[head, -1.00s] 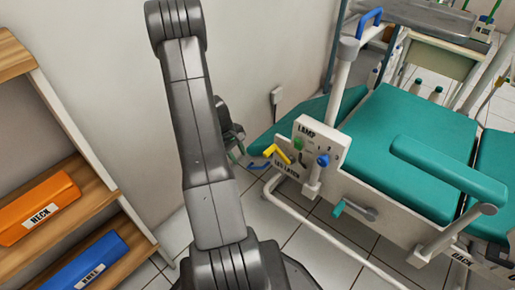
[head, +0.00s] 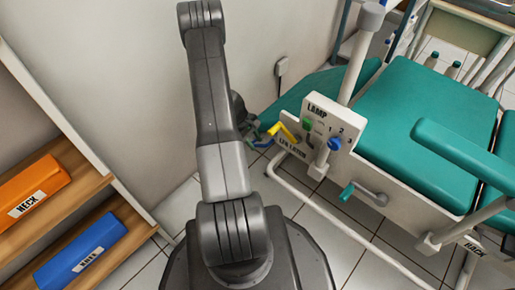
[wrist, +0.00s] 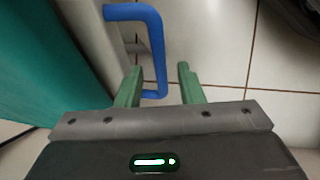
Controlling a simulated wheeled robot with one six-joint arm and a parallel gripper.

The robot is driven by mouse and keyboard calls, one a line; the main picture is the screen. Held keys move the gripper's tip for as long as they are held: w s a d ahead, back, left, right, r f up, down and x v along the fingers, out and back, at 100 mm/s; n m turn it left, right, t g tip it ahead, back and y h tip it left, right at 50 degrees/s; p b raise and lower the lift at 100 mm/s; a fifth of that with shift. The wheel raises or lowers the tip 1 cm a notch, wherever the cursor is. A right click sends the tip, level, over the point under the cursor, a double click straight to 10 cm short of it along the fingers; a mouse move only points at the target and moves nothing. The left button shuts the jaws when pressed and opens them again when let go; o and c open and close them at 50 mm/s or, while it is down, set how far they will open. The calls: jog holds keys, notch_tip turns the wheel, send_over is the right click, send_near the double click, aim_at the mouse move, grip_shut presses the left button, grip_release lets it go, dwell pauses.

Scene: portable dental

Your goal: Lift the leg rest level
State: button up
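The teal leg rest (head: 322,90) slopes down from the seat's left end, partly hidden behind the lamp panel. In the wrist view its teal side (wrist: 35,60) fills the left edge. A blue U-shaped handle (wrist: 157,45) stands out beside it. My gripper (wrist: 158,75) is open, its two green fingers apart. The handle's lower end shows between the fingers; I cannot tell whether they touch it. In the head view my gripper (head: 250,128) is small and mostly hidden by my arm. A yellow lever (head: 284,132) sits by the "LEG LATCH" label.
The lamp panel (head: 318,117) with green and blue knobs stands right of my gripper. A white floor rail (head: 330,222) runs below.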

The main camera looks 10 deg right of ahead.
aim_at(257, 145)
jog(key=shift+b+x, duration=0.35)
jog(key=shift+x, duration=1.25)
grip_shut()
jog(key=shift+r, duration=0.1)
